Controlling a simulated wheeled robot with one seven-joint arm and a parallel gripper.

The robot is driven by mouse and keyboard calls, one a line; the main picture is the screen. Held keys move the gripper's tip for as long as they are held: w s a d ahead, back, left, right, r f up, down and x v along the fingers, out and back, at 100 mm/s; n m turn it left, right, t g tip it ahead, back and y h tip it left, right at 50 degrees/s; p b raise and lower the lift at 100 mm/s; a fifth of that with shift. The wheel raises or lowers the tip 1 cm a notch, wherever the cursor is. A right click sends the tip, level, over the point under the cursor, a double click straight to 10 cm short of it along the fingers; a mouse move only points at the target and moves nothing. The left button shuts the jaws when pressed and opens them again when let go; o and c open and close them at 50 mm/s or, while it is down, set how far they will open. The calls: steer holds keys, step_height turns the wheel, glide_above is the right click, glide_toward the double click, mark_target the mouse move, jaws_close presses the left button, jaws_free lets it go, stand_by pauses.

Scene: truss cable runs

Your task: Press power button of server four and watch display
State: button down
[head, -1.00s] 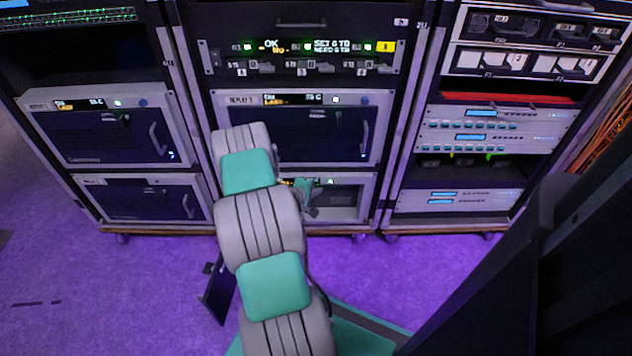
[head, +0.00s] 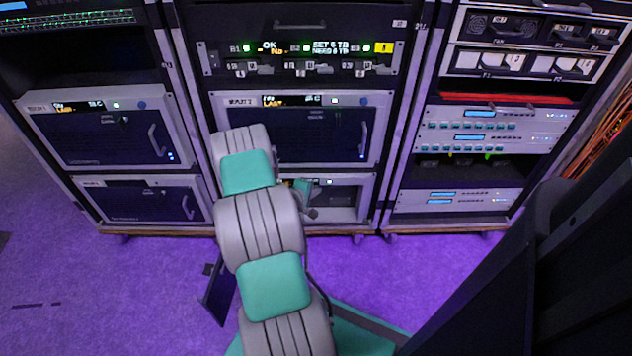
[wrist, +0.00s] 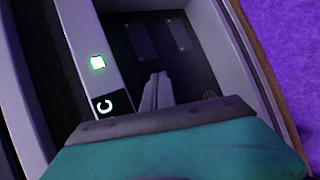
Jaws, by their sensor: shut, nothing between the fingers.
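The lower middle unit (head: 347,205) has an open, dark front bay and a strip above it with a small lit green-white square (head: 330,182). My arm covers the left of this unit and most of its display. I cannot tell which unit is server four.
Above is another unit (head: 310,135) with a dark door, and a patch panel (head: 300,60) reading "OK" and "SET 6 TB". Racks stand left (head: 110,130) and right (head: 490,130). Purple floor (head: 130,280) is open in front. A dark flap (head: 218,298) shows beside my arm.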

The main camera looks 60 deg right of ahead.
steer(key=shift+s+a+p, duration=0.15)
steer(key=shift+s+a, duration=0.1)
steer(key=shift+a, duration=0.35)
steer(key=shift+s+a+p, duration=0.15)
steer(key=shift+s+a, duration=0.1)
steer(key=shift+a, duration=0.4)
steer(key=shift+s+a+p, duration=0.15)
steer(key=shift+s+a, duration=0.1)
steer(key=shift+a, duration=0.35)
